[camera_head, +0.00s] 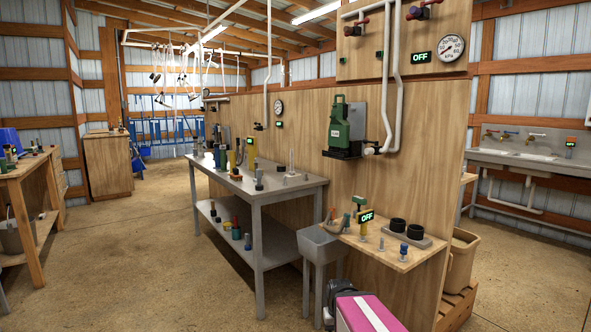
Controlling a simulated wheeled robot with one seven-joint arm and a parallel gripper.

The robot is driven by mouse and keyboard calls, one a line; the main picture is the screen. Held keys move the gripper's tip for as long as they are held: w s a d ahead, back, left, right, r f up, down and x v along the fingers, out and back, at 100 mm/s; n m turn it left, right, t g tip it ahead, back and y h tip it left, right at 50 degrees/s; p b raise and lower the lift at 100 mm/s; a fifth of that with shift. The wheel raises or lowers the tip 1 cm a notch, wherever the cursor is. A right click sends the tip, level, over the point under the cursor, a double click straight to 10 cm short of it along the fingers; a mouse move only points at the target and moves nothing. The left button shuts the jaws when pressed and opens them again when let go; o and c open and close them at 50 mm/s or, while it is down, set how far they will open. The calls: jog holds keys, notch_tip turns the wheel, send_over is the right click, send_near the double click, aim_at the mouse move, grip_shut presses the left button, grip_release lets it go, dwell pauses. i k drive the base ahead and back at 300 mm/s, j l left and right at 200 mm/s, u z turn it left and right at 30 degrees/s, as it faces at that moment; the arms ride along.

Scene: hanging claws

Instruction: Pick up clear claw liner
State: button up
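Several hanging claws (157,75) with pale tubes and dark parts hang from a white overhead pipe at the back left, far from me. They are small in this view. I cannot tell which part, if any, is a clear liner. My gripper cannot be made out in this view, so its state and its place relative to the claws are not shown.
A grey metal table (262,190) with bottles stands along the wooden partition (310,110). A wooden bench (38,178) stands at the left, a small shelf (385,251) at the front right. Open concrete floor (145,255) lies between bench and table.

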aim_at(292, 172)
jog(key=i+j, duration=0.2)
jog(key=i, duration=0.2)
jog(key=i+j, duration=0.2)
jog(key=i, duration=0.2)
jog(key=i+j, duration=0.1)
jog(key=j, duration=0.3)
jog(key=i+j, duration=0.15)
jog(key=j, duration=0.2)
jog(key=i+j+z, duration=0.1)
jog(key=j, duration=0.3)
jog(key=i+j, duration=0.1)
jog(key=j, duration=0.25)
jog(key=i+j, duration=0.1)
jog(key=j, duration=0.3)
